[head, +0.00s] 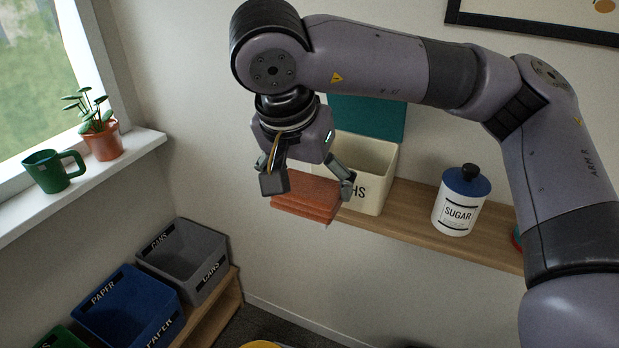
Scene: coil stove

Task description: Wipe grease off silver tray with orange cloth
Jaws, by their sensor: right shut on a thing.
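My right gripper (307,192) hangs down from the arm that comes in from the right. It is shut on the folded orange cloth (304,201), which it holds in front of the wooden shelf. Part of the cloth is hidden behind the near finger. The silver tray is not in view. My left gripper is not in view.
A cream bin (378,172) with partly hidden lettering stands on the wooden shelf (415,222), right beside the gripper. A sugar canister (457,208) stands farther right. A grey bin (190,258) and a blue bin (125,305) are at lower left. A green mug (48,172) and potted plant (102,138) stand on the sill.

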